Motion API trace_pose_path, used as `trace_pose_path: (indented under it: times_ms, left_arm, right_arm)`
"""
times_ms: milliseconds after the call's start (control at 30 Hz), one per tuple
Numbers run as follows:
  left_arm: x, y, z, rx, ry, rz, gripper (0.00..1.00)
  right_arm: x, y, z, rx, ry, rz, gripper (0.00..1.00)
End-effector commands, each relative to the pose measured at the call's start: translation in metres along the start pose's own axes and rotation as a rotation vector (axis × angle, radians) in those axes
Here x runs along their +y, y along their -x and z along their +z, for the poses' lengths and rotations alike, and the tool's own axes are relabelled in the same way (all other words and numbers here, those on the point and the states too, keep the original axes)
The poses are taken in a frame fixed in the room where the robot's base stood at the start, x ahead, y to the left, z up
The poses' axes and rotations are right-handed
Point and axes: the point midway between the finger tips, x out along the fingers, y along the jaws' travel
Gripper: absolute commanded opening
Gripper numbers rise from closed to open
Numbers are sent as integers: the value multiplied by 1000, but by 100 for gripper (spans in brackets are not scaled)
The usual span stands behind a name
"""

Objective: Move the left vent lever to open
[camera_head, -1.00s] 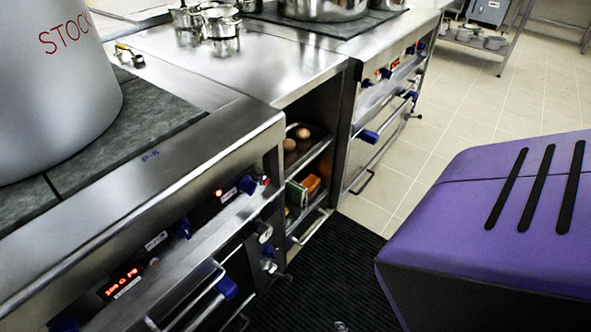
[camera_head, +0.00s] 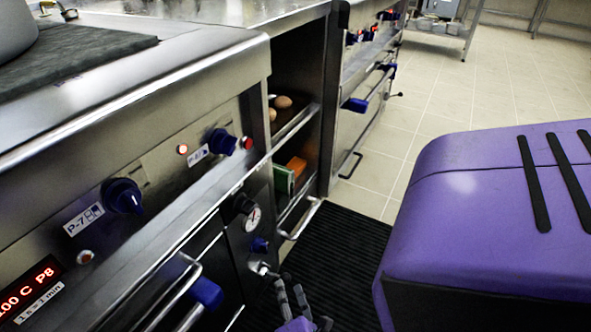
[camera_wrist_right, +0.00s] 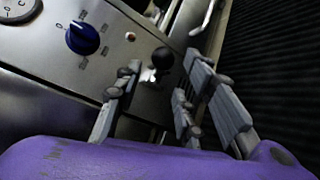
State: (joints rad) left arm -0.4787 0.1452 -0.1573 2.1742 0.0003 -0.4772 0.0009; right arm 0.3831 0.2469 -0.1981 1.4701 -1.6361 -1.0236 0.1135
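The vent lever (camera_wrist_right: 163,57) shows in the right wrist view as a black ball on a bright metal fitting, low on the steel front panel. In the head view the metal fitting (camera_head: 262,268) shows below a blue knob; I cannot read which way the lever is set. My right gripper (camera_head: 301,302) is at the bottom of the head view, to the right of and below the fitting. In the wrist view the right gripper (camera_wrist_right: 160,92) is open and empty, its fingers spread, with the ball between and beyond the tips. My left gripper is not in view.
The panel carries a round gauge (camera_head: 252,218), a small blue knob (camera_head: 259,244) and a larger blue knob (camera_head: 122,196). A handle bar with a blue grip (camera_head: 207,293) sticks out at left. Open shelves (camera_head: 296,125) stand beyond. A black ribbed mat (camera_head: 335,255) covers the floor.

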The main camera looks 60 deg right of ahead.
Motion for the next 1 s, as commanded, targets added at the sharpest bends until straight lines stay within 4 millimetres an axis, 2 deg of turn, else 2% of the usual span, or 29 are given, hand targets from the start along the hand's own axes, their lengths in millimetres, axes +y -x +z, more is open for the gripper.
trace_pose_path:
  times_ms: [100, 333, 433, 667, 933, 1000]
  left_arm:
    - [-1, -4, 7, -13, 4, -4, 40]
    - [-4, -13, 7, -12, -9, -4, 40]
    - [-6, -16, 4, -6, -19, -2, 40]
    - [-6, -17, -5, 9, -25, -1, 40]
    - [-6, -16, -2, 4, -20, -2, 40]
    - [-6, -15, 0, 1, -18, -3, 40]
  right_arm:
    - [-1, -19, -1, -1, -1, 1, 36]
    - [-2, -54, -1, 1, 0, -1, 36]
    - [-2, -61, 0, 0, 0, -3, 36]
    - [-1, -62, 0, 0, -1, -3, 36]
    - [-1, -61, 0, 0, -1, -3, 1]
    - [-1, -61, 0, 0, -1, -3, 0]
